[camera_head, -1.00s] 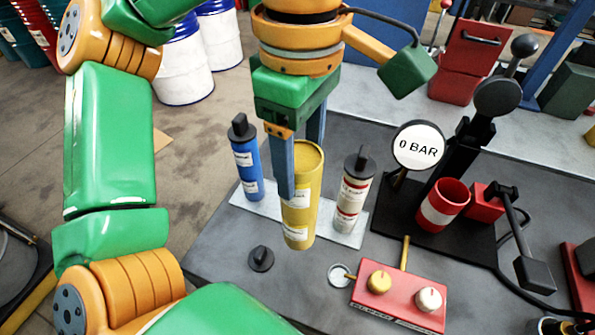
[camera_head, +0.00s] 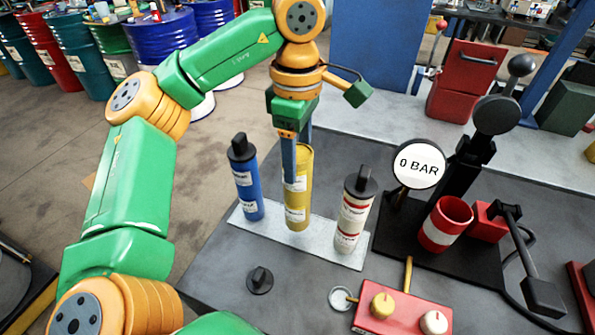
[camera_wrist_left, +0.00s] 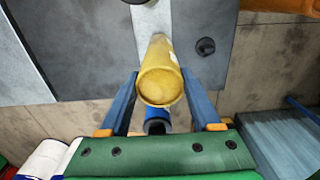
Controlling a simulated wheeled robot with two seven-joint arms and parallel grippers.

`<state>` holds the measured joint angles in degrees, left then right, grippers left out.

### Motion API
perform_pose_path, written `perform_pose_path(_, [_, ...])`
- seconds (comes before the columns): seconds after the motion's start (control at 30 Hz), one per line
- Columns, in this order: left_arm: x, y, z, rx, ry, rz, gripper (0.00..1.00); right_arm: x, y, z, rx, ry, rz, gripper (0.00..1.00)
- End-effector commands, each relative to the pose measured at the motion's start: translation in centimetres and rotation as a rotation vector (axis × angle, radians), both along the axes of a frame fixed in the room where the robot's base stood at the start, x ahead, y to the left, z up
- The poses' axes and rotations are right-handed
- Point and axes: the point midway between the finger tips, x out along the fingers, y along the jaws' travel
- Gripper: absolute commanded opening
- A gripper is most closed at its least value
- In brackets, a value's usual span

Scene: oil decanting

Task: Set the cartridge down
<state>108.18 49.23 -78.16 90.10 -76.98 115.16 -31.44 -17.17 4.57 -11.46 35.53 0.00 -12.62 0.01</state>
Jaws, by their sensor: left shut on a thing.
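The yellow cartridge (camera_head: 302,205) is upright and has no cap on its top. My left gripper (camera_head: 293,180) is shut on it, one finger on each side. The cartridge's base is at the pale plate (camera_head: 272,231); I cannot tell whether it touches or hovers just above. In the left wrist view the yellow cartridge (camera_wrist_left: 160,78) shows end-on between the two blue fingers of the gripper (camera_wrist_left: 161,100). A blue cartridge (camera_head: 247,185) stands on the plate to its left and a white-and-red cartridge (camera_head: 352,215) to its right. My right gripper is not in view.
A black cap (camera_head: 260,280) lies on the grey table in front of the plate. A red box with knobs (camera_head: 402,308), a red cup (camera_head: 443,225) and a "0 BAR" gauge (camera_head: 418,163) stand to the right. Drums (camera_head: 163,50) stand on the floor behind.

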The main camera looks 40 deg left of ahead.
Motion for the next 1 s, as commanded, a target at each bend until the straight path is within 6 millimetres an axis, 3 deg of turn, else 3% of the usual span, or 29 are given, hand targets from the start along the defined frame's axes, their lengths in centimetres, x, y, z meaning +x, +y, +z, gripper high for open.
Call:
perform_pose_path(0.27, [1.5,1.1,-2.1,0.001,0.001,0.003,0.0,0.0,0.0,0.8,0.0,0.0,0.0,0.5])
perform_pose_path(0.5, [1.5,1.1,-4.9,0.001,-0.001,0.002,0.0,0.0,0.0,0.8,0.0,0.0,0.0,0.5])
perform_pose_path(0.9, [1.5,1.1,-5.7,-0.001,-0.002,0.001,0.0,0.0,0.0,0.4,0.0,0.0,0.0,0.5])
perform_pose_path(0.93, [1.5,1.1,-5.6,-0.001,-0.001,0.001,0.7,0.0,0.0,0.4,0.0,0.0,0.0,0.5])
perform_pose_path(1.0, [1.5,1.1,-5.5,-0.001,-0.001,0.001,0.89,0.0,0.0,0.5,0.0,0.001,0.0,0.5])
